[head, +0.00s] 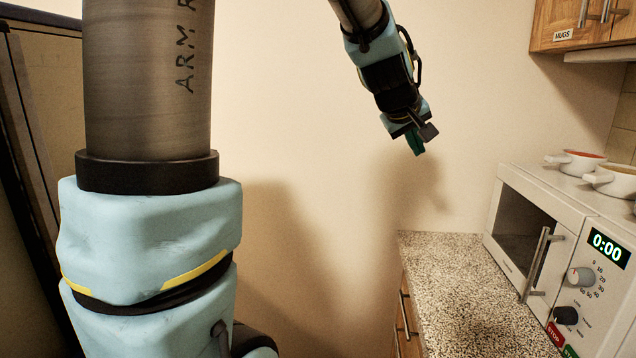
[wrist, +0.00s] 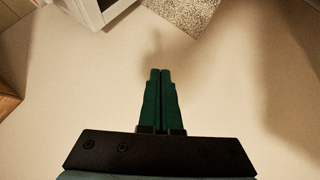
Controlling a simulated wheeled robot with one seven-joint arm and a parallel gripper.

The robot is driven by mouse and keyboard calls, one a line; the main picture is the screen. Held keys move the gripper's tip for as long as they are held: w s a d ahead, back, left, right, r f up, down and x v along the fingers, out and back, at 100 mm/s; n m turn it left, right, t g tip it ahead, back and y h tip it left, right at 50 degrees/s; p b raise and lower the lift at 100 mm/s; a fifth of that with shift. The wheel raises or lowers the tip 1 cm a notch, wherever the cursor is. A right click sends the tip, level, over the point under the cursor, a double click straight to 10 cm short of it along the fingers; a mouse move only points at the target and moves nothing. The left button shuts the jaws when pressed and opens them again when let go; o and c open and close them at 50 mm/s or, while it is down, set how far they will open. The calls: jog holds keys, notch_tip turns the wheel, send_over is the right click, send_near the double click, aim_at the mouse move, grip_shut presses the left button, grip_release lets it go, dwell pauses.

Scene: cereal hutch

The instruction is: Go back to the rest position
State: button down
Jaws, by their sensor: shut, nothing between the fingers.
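My gripper (head: 416,143) hangs in the air at the upper middle of the head view, in front of the bare wall and above the far end of the speckled counter. Its green fingers (wrist: 160,90) show in the wrist view, side by side and shut with nothing between them. My arm rises large on the left of the head view and reaches over the top to the gripper. The gripper touches nothing that I can see.
A speckled counter (head: 450,285) holds a white microwave (head: 563,235) at the right, its display reading 0:00. Two pots (head: 580,165) stand on the microwave. A wooden cabinet labelled MUGS (head: 563,35) hangs at the upper right. The wall (head: 290,120) beside my gripper is bare.

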jog(key=s+a+f+m+g+y, duration=0.1)
jog(key=s+a+f, duration=0.3)
jog(key=a, duration=0.5)
jog(key=s+a+f+g+y, duration=0.3)
jog(key=s+a+f, duration=0.2)
jog(key=a+f, duration=0.4)
jog(key=s+a+f+m+g+y, duration=0.1)
jog(key=s+a+f+g+y, duration=0.1)
jog(key=s+a+f, duration=0.3)
jog(key=a+f, duration=0.2)
jog(key=a, duration=0.2)
jog(key=shift+a+m, duration=0.2)
jog(key=shift+m, duration=0.1)
